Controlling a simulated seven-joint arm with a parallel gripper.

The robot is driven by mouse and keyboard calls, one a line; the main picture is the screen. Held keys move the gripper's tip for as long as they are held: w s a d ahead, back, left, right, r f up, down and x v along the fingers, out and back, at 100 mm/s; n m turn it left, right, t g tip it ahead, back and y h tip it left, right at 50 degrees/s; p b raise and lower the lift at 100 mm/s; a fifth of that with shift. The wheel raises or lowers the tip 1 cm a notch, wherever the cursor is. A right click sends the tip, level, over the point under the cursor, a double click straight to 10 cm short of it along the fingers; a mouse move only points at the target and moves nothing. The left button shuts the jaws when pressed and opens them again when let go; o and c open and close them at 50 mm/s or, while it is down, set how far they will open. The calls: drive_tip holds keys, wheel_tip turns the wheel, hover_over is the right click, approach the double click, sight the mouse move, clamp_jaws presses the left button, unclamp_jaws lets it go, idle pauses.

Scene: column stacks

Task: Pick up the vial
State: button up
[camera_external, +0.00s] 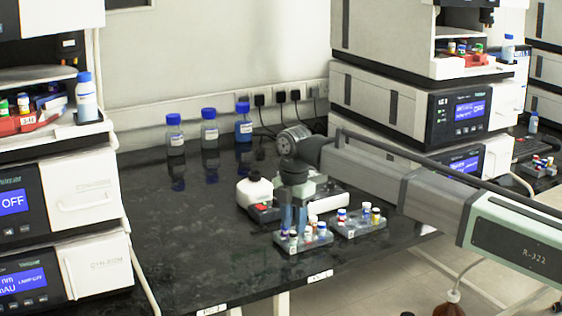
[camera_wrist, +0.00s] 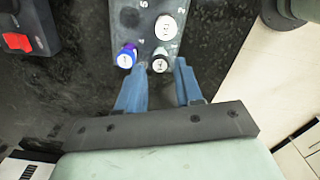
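Several small capped vials stand in a grey rack (camera_external: 304,244) near the front of the black bench; the frames do not single one out. In the wrist view, the rack (camera_wrist: 143,17) holds a dark-rimmed white-topped vial (camera_wrist: 160,64), a blue-purple-rimmed vial (camera_wrist: 126,58) and a wider white-topped vial (camera_wrist: 166,27). My gripper (camera_external: 294,224) points down over the rack. In the wrist view, its blue fingers (camera_wrist: 161,66) are apart, with the dark-rimmed vial appearing between their tips. Contact and the height of the tips cannot be told.
A second rack of vials (camera_external: 358,224) stands close on the right. A white device with a red button (camera_external: 262,207) is just behind left. Blue-capped bottles (camera_external: 209,130) stand at the back wall. The bench's left part is clear.

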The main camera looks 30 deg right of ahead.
sight(293, 232)
drive_tip(key=shift+f, duration=1.45)
clamp_jaws()
drive_tip(key=shift+r, duration=0.15)
wheel_tip(293, 232, up, 10)
